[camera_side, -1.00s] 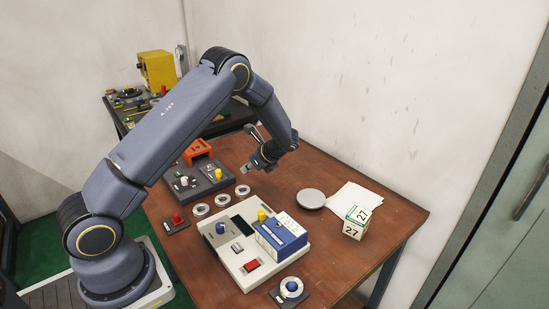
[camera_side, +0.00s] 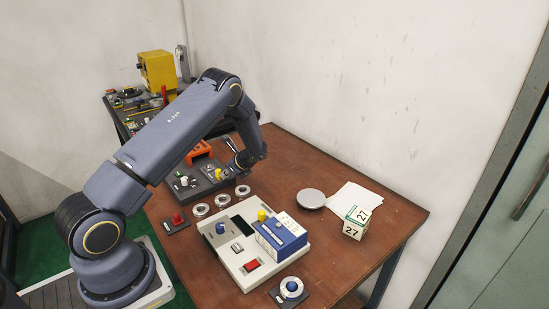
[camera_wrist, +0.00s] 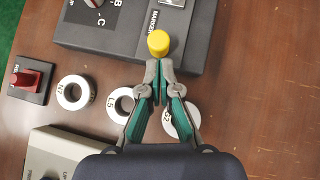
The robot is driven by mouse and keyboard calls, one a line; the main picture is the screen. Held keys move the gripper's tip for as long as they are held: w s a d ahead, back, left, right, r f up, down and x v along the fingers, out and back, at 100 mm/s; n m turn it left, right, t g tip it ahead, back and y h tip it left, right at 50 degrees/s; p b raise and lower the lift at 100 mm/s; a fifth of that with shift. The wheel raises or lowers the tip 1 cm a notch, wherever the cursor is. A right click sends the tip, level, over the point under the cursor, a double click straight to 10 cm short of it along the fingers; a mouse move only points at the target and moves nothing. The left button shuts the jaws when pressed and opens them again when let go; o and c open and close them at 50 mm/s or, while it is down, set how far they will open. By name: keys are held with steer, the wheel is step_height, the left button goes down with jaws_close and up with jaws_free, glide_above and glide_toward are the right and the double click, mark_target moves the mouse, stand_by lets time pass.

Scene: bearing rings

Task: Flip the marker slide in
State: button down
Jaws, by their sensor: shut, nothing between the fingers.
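A dark grey control box (camera_wrist: 115,32) carries a label reading MARKER beside a pale plate (camera_wrist: 172,4), which the top edge of the wrist view cuts off. A yellow knob (camera_wrist: 158,42) stands at the near edge of the box, below that label.
Metal rings (camera_wrist: 75,93) lie between the box and a white control unit (camera_side: 245,270). A red switch (camera_wrist: 27,80) sits to the left. A blue-and-white box (camera_side: 281,236) stands on the white unit. The table right of the dark box is mostly clear.

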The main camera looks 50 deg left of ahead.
mark_target(213, 167)
steer(key=shift+s+a, duration=0.1)
steer(key=shift+a, duration=0.1)
steer(key=a, duration=1.1)
steer(key=shift+a, duration=0.4)
steer(key=shift+s, duration=0.1)
steer(key=d, duration=0.1)
steer(key=w+d, duration=0.1)
steer(key=d, duration=0.2)
steer(key=shift+w+d, duration=0.25)
steer(key=v, duration=1)
